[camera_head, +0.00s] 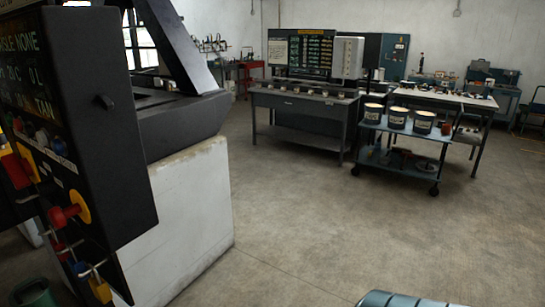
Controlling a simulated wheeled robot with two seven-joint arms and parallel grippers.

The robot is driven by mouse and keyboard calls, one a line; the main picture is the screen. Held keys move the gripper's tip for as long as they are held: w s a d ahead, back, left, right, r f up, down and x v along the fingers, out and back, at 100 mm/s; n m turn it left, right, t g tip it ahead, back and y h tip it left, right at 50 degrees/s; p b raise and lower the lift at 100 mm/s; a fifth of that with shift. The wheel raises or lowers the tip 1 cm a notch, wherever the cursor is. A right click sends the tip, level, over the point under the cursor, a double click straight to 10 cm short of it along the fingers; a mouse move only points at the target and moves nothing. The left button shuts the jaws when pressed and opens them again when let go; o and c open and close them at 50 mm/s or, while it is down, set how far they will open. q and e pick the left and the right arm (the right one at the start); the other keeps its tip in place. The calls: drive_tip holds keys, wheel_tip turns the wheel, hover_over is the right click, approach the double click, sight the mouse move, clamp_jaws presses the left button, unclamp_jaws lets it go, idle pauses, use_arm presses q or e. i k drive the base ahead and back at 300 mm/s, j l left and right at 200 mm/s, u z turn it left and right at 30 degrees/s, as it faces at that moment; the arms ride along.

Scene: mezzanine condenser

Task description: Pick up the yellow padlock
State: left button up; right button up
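A yellow padlock (101,289) hangs low on the black lockout station (112,130) at the left of the head view. A blue padlock (82,268) hangs just left of and above it, and a red one (60,250) is farther left. A red handle on a yellow disc (72,213) sticks out above them. Another yellow item shows at the left edge, partly cut off, and I cannot tell what it is.
A white block (190,215) stands beside the station with dark machinery on it. A green bin (35,293) is at the lower left. Open concrete floor (310,225) lies in the middle. A blue cart (405,150) with several tins and workbenches stand farther back.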

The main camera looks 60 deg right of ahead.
sight(100, 288)
drive_tip(key=z, duration=0.25)
drive_tip(key=i+j+z, duration=0.1)
drive_tip(key=j+z, duration=0.3)
drive_tip(key=i+j+z, duration=0.1)
drive_tip(key=j+z, duration=0.15)
drive_tip(key=z, duration=0.15)
drive_tip(key=j+z, duration=0.5)
drive_tip(key=j, duration=0.4)
drive_tip(key=k+j+z, duration=0.1)
drive_tip(key=j, duration=0.4)
drive_tip(key=j+z, duration=0.1)
drive_tip(key=j, duration=0.4)
drive_tip(key=k+j+z, duration=0.1)
drive_tip(key=j, duration=0.4)
drive_tip(key=k+j+z, duration=0.1)
drive_tip(key=j, duration=0.4)
drive_tip(key=k+j, duration=0.1)
drive_tip(key=j, duration=0.3)
drive_tip(key=k+j, duration=0.1)
drive_tip(key=j, duration=0.3)
drive_tip(key=k+j, duration=0.1)
drive_tip(key=j, duration=0.25)
